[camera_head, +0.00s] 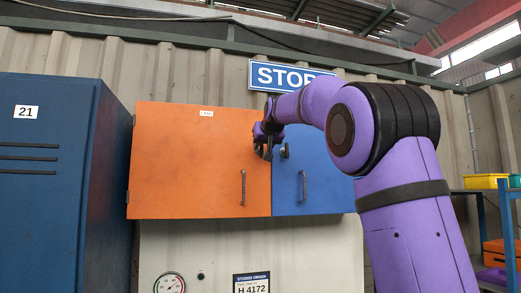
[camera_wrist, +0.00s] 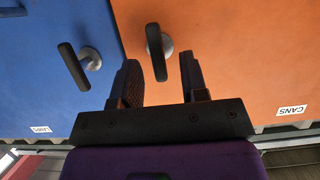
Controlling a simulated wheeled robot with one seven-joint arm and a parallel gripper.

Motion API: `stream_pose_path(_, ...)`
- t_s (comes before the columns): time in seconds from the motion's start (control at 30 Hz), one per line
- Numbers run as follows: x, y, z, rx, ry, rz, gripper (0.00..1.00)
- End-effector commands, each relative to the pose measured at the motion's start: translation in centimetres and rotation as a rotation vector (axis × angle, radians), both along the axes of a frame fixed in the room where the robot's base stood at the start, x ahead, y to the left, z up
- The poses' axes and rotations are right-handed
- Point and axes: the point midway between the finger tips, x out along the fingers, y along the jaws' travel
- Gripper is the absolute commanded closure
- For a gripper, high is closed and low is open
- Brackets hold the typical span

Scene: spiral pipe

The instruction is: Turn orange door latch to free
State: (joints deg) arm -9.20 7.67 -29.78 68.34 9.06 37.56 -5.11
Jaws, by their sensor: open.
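The orange door (camera_head: 195,165) is shut and stands left of the blue door (camera_head: 315,180). In the wrist view, the orange door's latch (camera_wrist: 155,50) is a black lever on a round grey base, pointing nearly up and down in the picture. My gripper (camera_wrist: 159,60) is open, with one finger on each side of that lever. A gap shows between the lever and each finger; I cannot tell the depth between them. In the head view my gripper (camera_head: 264,143) is at the orange door's upper right edge and hides most of its latch.
The blue door's latch (camera_wrist: 75,66) is close beside my gripper, its lever slanted. Bar handles are lower on the orange door (camera_head: 243,188) and blue door (camera_head: 304,186). A blue locker (camera_head: 45,190) stands at left.

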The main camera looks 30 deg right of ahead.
Motion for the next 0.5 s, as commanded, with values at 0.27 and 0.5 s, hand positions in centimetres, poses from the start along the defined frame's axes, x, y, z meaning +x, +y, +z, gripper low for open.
stream_pose_path(0.27,2.3,-0.7,-1.0,0.000,0.001,-0.001,0.60)
stream_pose_path(0.5,2.5,-0.7,-1.1,0.000,0.001,0.000,0.60)
